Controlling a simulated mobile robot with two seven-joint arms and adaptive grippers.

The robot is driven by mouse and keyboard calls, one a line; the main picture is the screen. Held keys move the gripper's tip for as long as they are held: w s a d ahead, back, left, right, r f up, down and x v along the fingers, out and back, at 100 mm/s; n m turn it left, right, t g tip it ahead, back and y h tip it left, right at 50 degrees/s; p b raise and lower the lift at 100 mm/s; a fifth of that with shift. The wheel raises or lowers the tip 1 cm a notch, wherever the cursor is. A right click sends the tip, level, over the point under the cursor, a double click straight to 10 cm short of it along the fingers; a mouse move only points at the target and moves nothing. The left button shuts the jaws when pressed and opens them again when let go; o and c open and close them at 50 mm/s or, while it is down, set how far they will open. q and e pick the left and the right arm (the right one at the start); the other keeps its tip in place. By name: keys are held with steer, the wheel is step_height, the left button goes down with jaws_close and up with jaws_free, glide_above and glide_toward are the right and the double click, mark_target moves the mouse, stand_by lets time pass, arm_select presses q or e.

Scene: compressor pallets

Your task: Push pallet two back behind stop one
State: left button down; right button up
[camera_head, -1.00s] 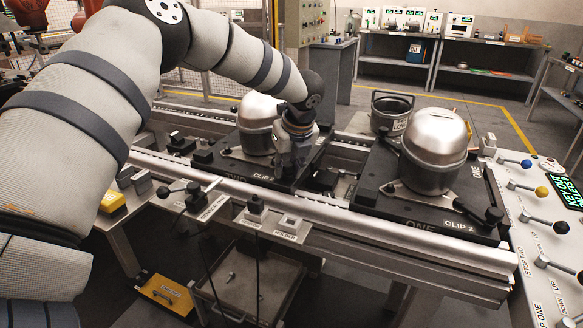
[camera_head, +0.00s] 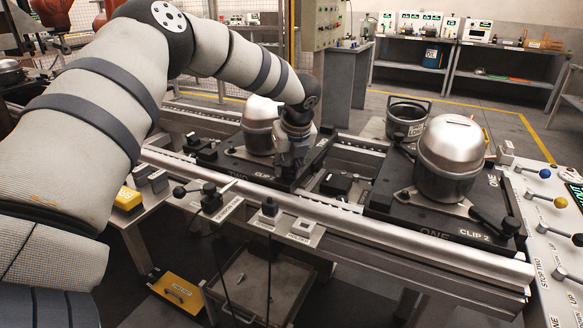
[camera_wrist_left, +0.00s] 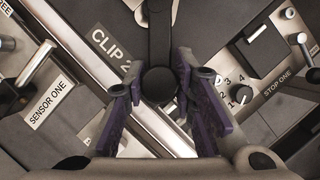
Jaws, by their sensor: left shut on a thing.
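Pallet two (camera_head: 232,167) is a dark plate on the rails carrying a silver domed compressor (camera_head: 260,125). My left gripper (camera_head: 292,163) is over its right front part. In the left wrist view, the purple fingers (camera_wrist_left: 160,100) are shut around a black round-ended handle (camera_wrist_left: 160,84), beside the CLIP 2 label (camera_wrist_left: 110,40). Stop one, a dark block between the rails (camera_head: 337,185), is right of pallet two, with a small gap seen between them. Its STOP ONE label (camera_wrist_left: 277,82) shows in the left wrist view. My right gripper is not in view.
Pallet one (camera_head: 400,222), with another compressor (camera_head: 449,158), stands right of stop one. Sensor one (camera_head: 210,198) is on the front rail side. A lever panel (camera_head: 550,225) is at the right. A black pot (camera_head: 406,125) stands behind.

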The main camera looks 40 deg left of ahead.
arm_select(q)
steer(key=shift+a, duration=0.4)
steer(key=shift+s, duration=0.1)
steer(key=c, duration=1.2)
jaws_free()
steer(key=shift+c, duration=0.2)
